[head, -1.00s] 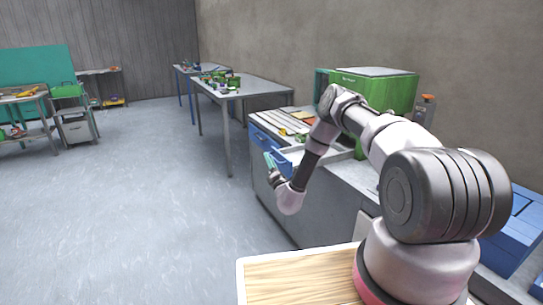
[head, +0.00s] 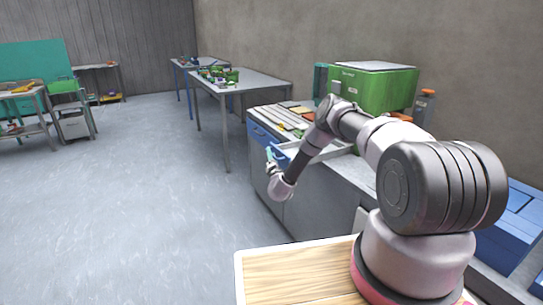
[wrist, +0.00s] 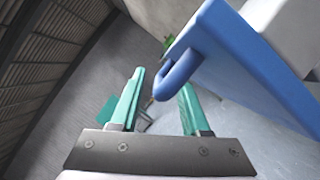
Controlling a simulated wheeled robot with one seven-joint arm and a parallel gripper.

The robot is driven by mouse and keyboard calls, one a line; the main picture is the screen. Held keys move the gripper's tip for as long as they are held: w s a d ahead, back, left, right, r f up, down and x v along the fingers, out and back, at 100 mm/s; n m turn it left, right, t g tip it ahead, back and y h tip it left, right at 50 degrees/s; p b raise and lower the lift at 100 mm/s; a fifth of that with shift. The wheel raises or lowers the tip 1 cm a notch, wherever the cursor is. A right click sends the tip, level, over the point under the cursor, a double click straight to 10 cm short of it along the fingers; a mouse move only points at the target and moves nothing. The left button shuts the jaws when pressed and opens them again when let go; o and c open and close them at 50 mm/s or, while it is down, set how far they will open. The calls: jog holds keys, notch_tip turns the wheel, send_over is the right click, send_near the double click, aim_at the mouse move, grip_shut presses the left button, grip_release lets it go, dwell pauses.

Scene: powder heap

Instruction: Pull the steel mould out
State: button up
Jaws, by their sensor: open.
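I cannot make out a steel mould in either view. My gripper (wrist: 160,108) has two teal fingers, spread apart with nothing held between them. A blue drawer front (wrist: 235,65) with a rounded blue handle (wrist: 178,75) is close ahead in the wrist view. The handle's looped end reaches toward the gap between the fingertips; I cannot tell whether it touches them. In the head view my gripper (head: 269,153) is beside the blue front of the workbench (head: 262,135), low and left of its top. What lies behind the drawer front is hidden.
A green machine (head: 372,88) stands on the workbench. Small parts lie on the bench top near its far end. A grey table (head: 240,86) with items stands beyond. Blue boxes (head: 515,225) are at the right.

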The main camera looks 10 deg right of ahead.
jog(key=shift+w, duration=0.2)
grip_shut()
dwell(1.4)
